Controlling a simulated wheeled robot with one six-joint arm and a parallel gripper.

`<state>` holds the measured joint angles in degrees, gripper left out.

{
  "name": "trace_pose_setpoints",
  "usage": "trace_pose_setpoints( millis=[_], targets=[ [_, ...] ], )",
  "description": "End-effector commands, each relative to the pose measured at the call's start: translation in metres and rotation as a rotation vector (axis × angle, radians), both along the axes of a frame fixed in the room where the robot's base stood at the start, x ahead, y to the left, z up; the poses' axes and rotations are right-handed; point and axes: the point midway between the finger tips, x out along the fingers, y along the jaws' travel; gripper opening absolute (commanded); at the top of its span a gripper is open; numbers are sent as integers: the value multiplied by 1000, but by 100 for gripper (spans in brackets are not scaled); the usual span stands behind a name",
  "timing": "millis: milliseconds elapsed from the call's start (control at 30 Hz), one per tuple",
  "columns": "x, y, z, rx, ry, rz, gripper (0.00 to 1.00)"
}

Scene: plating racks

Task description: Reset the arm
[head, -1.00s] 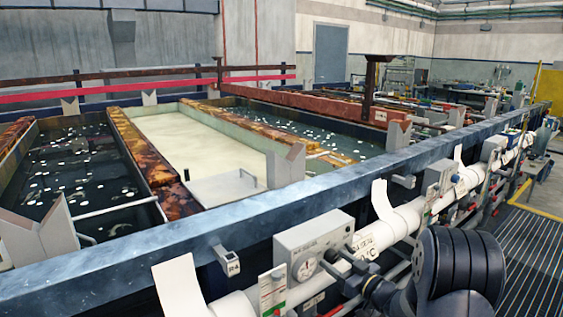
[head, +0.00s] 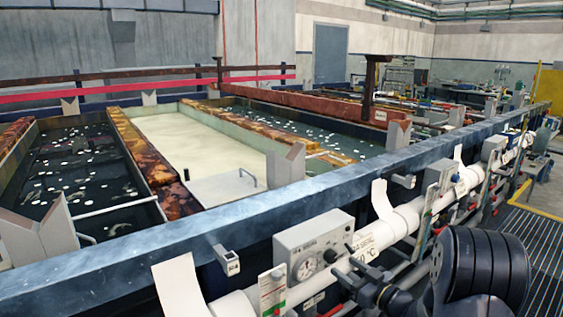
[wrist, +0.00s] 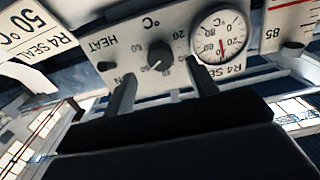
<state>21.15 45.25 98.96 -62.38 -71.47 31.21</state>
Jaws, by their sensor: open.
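My gripper (head: 347,269) is low in the head view, in front of a light grey control box (head: 312,238), with my dark arm to its right. In the wrist view my gripper (wrist: 162,88) has its two dark fingers spread apart with nothing between them. Past the fingers is the box face, upside down, with a dark round knob (wrist: 160,56) marked HEAT and °C. A round white gauge (wrist: 220,38) with a red needle is beside the knob. I see no contact between the fingers and the knob. My arm hides part of the pipework in the head view.
A long blue-grey tank rim (head: 130,245) runs behind the box. White pipes (head: 400,222) with labels run along it. Tanks of dark liquid (head: 75,175) and a pale tank (head: 185,140) lie beyond. A grated floor (head: 545,240) is at the right.

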Motion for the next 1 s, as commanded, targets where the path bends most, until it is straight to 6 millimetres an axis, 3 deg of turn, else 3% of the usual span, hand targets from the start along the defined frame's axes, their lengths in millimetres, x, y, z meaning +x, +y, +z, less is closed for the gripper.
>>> trace_pose_setpoints(
  millis=[200,1000],
  targets=[
    [36,28,1,0,-1,4,55],
    [35,26,-3,-624,-455,-1,55]
  ],
)
